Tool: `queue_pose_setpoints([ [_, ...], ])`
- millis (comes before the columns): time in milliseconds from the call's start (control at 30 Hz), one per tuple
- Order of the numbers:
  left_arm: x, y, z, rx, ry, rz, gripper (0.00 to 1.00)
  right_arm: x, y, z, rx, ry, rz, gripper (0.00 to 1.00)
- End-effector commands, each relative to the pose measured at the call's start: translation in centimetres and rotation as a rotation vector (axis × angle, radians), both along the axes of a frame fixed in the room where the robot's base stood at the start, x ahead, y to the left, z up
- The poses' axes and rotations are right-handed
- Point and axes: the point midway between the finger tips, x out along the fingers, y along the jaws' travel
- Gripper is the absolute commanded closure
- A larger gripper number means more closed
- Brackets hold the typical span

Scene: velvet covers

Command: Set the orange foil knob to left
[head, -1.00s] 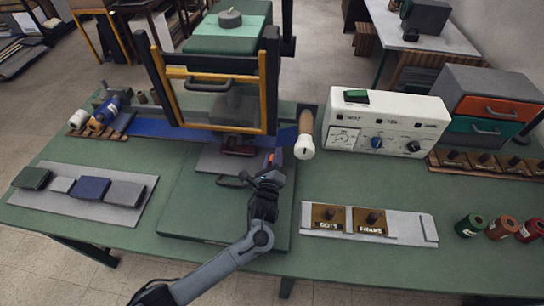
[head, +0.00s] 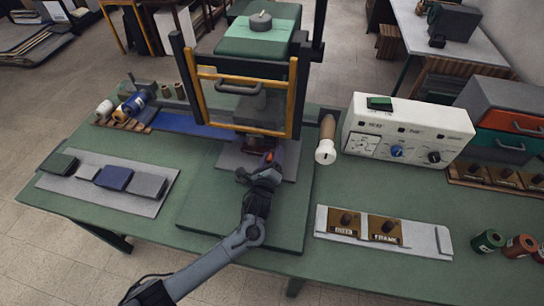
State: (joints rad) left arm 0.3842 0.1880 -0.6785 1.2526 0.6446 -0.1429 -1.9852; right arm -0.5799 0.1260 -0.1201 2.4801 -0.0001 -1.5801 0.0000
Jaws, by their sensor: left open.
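No knob that I can clearly identify as the orange foil knob shows. The white control box (head: 366,116) at the right carries a blue-capped knob (head: 397,150), a black knob (head: 434,157) and a dial. An orange-brown spool (head: 520,246) stands at the right table edge. My left gripper (head: 262,166) is open at the front of the yellow-framed press (head: 292,97), over the green board. A small red-orange piece (head: 280,154) shows just beyond its fingers; whether they touch is hard to tell. My right gripper is out of view.
Two brass stamps lie on a light plate (head: 432,241) front right. A grey strip (head: 154,205) with several dark blocks lies left. A wooden-handled tool (head: 326,145) stands beside the press. The green board (head: 210,205) has bare room left of my arm.

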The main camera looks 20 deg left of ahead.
Motion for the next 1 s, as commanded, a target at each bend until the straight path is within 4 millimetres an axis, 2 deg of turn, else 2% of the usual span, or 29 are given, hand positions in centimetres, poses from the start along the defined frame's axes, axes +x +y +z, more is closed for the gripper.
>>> queue_pose_setpoints([
  [267, -0.9, -0.1, -0.1, 0.000, 0.002, -0.001, 0.45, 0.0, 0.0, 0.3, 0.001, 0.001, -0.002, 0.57],
  [700, -7.9, -0.7, 0.0, 0.000, 0.003, -0.001, 0.45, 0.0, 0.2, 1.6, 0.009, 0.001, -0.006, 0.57],
  [1000, -10.6, -0.9, 0.0, 0.001, 0.000, 0.000, 0.45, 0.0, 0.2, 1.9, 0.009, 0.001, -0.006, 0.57],
])
